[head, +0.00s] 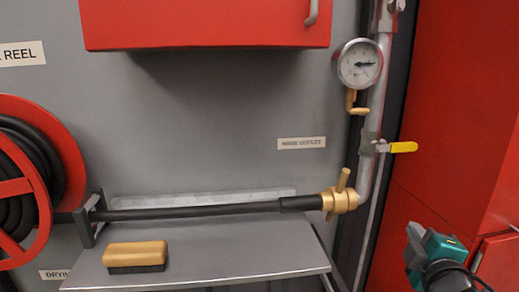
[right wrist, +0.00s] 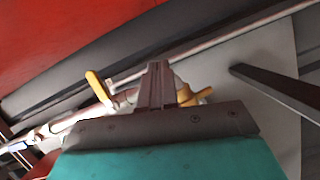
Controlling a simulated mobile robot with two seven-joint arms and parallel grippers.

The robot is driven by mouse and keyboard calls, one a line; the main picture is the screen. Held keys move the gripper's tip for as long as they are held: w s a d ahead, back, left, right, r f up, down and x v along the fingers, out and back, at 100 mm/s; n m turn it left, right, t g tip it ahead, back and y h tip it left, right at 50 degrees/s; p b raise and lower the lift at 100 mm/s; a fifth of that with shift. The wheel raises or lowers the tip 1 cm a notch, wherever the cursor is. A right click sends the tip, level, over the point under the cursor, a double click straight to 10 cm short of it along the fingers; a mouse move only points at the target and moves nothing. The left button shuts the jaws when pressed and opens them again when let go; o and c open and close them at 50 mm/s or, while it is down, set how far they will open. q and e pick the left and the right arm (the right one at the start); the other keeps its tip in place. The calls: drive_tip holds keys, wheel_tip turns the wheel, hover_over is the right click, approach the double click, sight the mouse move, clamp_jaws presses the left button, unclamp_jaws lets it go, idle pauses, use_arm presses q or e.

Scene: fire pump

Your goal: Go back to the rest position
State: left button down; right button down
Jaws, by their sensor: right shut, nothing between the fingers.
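My right gripper (head: 412,236) is at the lower right of the head view, in front of the red cabinet side and apart from the pipe. It holds nothing. In the right wrist view its fingers (right wrist: 158,70) are together, with the pipe, a yellow handle (right wrist: 98,86) and brass parts behind them. My left gripper is not in the head view.
A grey shelf (head: 230,262) carries a brush (head: 135,256). A black hose (head: 200,211) runs to a brass coupling (head: 341,199) on the pipe. Above are a yellow-handled valve (head: 402,147) and a gauge (head: 359,63). A red hose reel (head: 70,175) stands at left, a red cabinet (head: 455,110) at right.

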drive_tip(key=s+a+f+m+g+y, duration=0.1)
drive_tip(key=s+a+f+m+g, duration=0.25)
drive_tip(key=s+f, duration=0.45)
drive_tip(key=s+a+f+m+g+y, duration=0.2)
drive_tip(key=s+a+f+m+g, duration=0.25)
drive_tip(key=s, duration=0.55)
drive_tip(key=s+a+f+m+g+y, duration=0.1)
drive_tip(key=s+a+f+m+g, duration=0.15)
drive_tip(key=s+f+g, duration=0.45)
drive_tip(key=w+a+f+t+y+p, duration=0.1)
drive_tip(key=w+a+f+t+p, duration=0.1)
drive_tip(key=w+f+t, duration=0.3)
drive_tip(key=f+t+p, duration=0.1)
drive_tip(key=t, duration=0.3)
drive_tip(key=shift+w+f+y, duration=0.3)
drive_tip(key=shift+a, duration=0.1)
idle(0.7)
